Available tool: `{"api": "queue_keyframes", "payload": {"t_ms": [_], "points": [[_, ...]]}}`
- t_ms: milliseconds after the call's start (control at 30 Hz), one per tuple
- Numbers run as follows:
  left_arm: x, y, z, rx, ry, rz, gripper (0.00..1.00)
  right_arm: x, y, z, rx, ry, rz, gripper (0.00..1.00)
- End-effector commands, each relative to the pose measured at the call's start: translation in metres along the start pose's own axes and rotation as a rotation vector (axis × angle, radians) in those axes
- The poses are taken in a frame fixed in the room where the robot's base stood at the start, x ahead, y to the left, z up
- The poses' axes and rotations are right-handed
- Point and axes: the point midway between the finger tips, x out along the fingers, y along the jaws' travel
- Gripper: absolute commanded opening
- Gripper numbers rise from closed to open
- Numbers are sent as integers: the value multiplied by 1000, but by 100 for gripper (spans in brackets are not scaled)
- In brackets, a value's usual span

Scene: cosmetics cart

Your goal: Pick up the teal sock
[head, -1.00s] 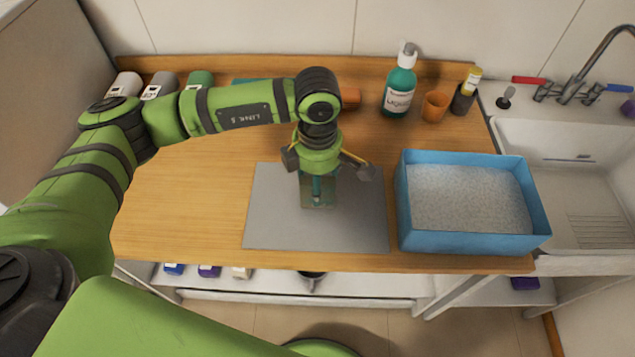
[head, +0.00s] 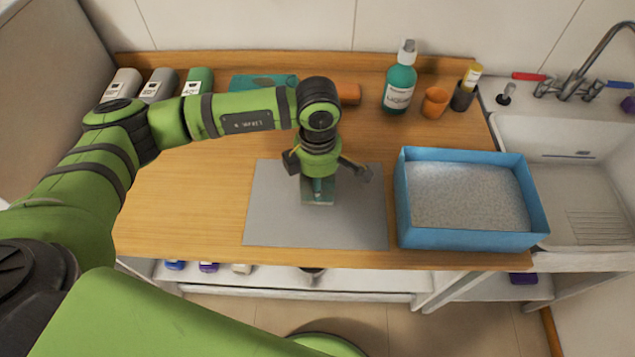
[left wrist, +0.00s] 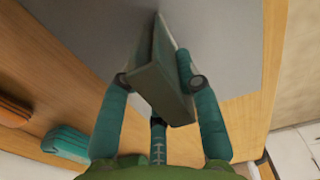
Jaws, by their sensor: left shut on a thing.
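A teal folded-looking thing (head: 263,82) lies at the back of the counter, partly behind my left arm. A teal thing with ridges also shows in the left wrist view (left wrist: 65,143), near its lower left; I cannot tell which one is the sock. My left gripper (head: 318,180) is over the grey mat (head: 275,215). In the left wrist view its teal fingers (left wrist: 155,85) are shut on a grey-green box-like thing (left wrist: 165,85), which also shows below the gripper in the head view (head: 318,192). My right gripper is out of view.
A blue tray (head: 470,243) of white granules stands right of the mat. A teal bottle (head: 400,80), an orange cup (head: 435,102) and an orange thing (head: 349,93) are at the back. Several bottles stand back left. Bare wood lies left of the mat.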

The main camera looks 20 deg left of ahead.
Motion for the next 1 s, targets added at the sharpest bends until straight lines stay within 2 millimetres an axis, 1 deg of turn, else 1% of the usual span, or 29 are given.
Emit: {"api": "queue_keyframes", "payload": {"t_ms": [167, 300, 500, 700, 833, 1000], "points": [[-13, 2, 1, 0, -4, 5, 5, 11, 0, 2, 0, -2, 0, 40], [-36, 2, 1, 1, -5, 8, 5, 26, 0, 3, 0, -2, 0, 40], [-62, -26, 39, 10, -6, 6, 5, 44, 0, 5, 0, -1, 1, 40], [-88, -50, 72, 6, -4, 5, 5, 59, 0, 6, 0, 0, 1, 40], [-100, -60, 86, 3, -2, 4, 5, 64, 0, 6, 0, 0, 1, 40], [-108, -67, 94, 1, -2, 2, 5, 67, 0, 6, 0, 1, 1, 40]]}}
